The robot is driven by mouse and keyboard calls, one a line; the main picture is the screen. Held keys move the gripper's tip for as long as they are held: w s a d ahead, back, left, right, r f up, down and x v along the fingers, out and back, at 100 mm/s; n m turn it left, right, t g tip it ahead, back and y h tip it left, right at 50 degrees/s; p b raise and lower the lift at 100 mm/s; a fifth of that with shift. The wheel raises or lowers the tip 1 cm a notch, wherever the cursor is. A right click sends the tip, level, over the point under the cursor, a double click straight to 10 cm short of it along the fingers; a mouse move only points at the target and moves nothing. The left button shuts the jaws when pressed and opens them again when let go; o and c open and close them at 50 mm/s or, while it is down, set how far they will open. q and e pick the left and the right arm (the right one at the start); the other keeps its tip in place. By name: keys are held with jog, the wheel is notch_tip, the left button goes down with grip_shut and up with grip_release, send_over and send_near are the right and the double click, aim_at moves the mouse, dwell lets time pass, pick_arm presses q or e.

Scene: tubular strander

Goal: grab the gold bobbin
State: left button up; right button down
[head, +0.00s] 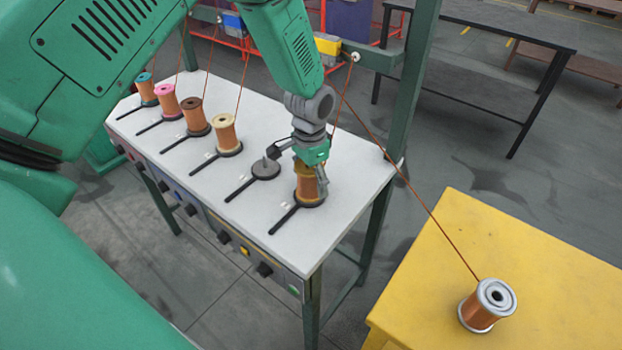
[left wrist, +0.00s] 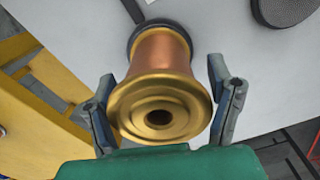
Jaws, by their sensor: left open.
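The gold bobbin (head: 309,188) stands upright on a black holder at the right end of the white table, wound with copper wire. My left gripper (head: 312,175) is directly above and around it, partly covering it in the head view. In the left wrist view the gold bobbin (left wrist: 160,95) shows its gold flange, with one finger of my left gripper (left wrist: 165,103) on each side. Gaps show between the fingers and the bobbin, so the gripper is open. My right gripper is not in view.
An empty grey holder (head: 266,169) is left of the gold bobbin on the white table (head: 255,105). Cream (head: 226,134), brown, pink and teal bobbins stand farther left. A silver bobbin (head: 487,305) sits on the yellow table (head: 540,270). A green post (head: 408,80) rises behind.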

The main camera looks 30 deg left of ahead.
pick_arm(q)
jog(key=shift+s+a, duration=0.1)
jog(key=shift+a, duration=0.05)
jog(key=c, duration=0.6)
jog(key=shift+r, duration=0.1)
jog(key=c, duration=1)
jog(key=shift+c, duration=0.2)
